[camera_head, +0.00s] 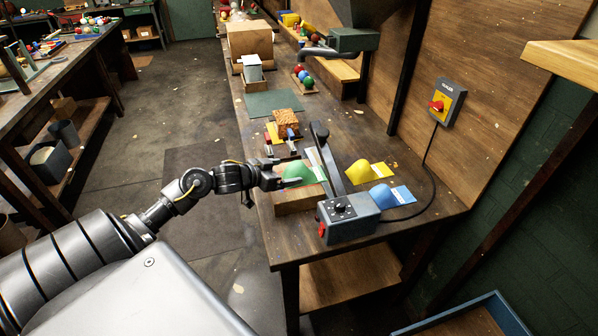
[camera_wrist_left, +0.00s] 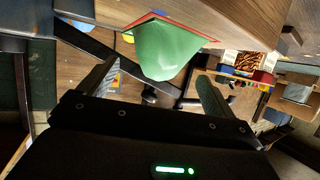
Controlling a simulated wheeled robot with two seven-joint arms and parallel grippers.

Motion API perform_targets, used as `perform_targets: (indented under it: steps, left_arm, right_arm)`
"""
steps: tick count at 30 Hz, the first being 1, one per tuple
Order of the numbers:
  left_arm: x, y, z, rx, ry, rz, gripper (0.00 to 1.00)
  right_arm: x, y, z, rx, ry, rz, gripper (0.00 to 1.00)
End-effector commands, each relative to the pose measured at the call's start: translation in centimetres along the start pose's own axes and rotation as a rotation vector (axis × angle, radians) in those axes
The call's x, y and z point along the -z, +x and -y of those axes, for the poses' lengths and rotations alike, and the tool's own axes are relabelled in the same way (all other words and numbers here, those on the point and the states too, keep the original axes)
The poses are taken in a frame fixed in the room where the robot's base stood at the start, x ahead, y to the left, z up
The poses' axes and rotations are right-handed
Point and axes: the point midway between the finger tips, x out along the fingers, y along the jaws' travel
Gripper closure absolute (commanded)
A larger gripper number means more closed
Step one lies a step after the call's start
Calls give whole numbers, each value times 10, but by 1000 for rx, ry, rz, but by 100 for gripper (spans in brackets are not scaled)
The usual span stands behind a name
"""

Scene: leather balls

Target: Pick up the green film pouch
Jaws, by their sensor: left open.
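The green film pouch (camera_head: 300,172) is a rounded, dome-like green piece on a wooden block (camera_head: 298,201) near the bench's front end. In the left wrist view the pouch (camera_wrist_left: 165,52) shows large, with a red edge behind it. My left gripper (camera_head: 279,178) is open at the pouch's left side in the head view. In the left wrist view its fingers (camera_wrist_left: 158,70) stand apart, one to each side of the pouch's near end. I cannot tell whether they touch it. My right gripper is not in view.
A grey-blue sealer machine (camera_head: 348,218) with a raised dark arm stands close on the right of the pouch. Yellow (camera_head: 358,171) and blue (camera_head: 382,196) pouches lie beyond it. A patterned box (camera_head: 287,123) stands farther back. The floor left of the bench is open.

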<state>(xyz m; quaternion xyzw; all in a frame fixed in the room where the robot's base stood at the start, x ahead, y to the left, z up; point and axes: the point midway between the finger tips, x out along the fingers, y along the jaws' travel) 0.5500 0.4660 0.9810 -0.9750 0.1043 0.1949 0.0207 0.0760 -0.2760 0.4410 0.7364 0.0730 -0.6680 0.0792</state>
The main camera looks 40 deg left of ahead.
Motion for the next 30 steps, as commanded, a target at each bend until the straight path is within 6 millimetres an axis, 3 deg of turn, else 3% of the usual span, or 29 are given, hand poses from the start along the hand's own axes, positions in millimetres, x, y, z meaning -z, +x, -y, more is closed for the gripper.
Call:
perform_targets:
  steps: [4, 12, 21, 30]
  left_arm:
    - [0, 9, 0, 0, -3, -1, 9]
    - [-4, 46, -1, 0, -3, -2, 9]
    - [-6, 53, -1, -1, 1, 0, 9]
    - [-6, 53, -1, -1, 1, 0, 46]
  right_arm:
    - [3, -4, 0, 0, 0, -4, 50]
    - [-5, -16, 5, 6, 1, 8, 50]
    - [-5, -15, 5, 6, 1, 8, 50]
    - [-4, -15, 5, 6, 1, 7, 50]
